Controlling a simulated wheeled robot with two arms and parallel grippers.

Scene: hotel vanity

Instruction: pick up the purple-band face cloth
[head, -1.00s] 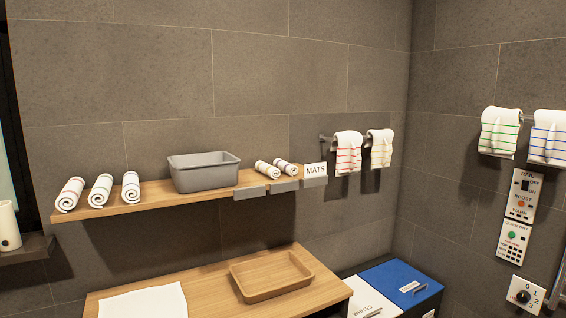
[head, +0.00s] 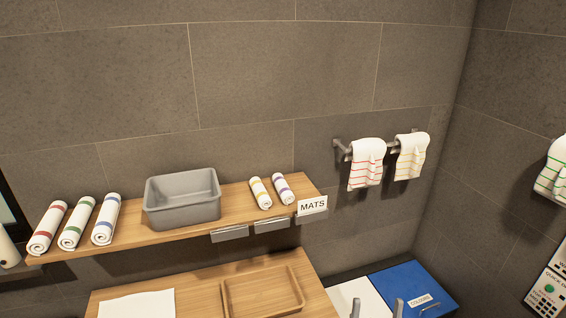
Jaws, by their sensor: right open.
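The purple-band face cloth (head: 284,189) is a small white roll lying on the wooden shelf (head: 238,214), near its right end. A similar small roll with a yellow band (head: 260,193) lies just left of it, with a narrow gap. My right gripper (head: 376,309) shows only as two grey fingertips at the bottom edge, spread apart with nothing seen between them. It is low and to the right of the cloth, well away from it. My left gripper is not in view.
A MATS sign (head: 312,205) is at the shelf's right end. A rail with hanging towels (head: 367,164) is right of it. Below are a wooden tray (head: 228,300) and a blue lid (head: 413,286).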

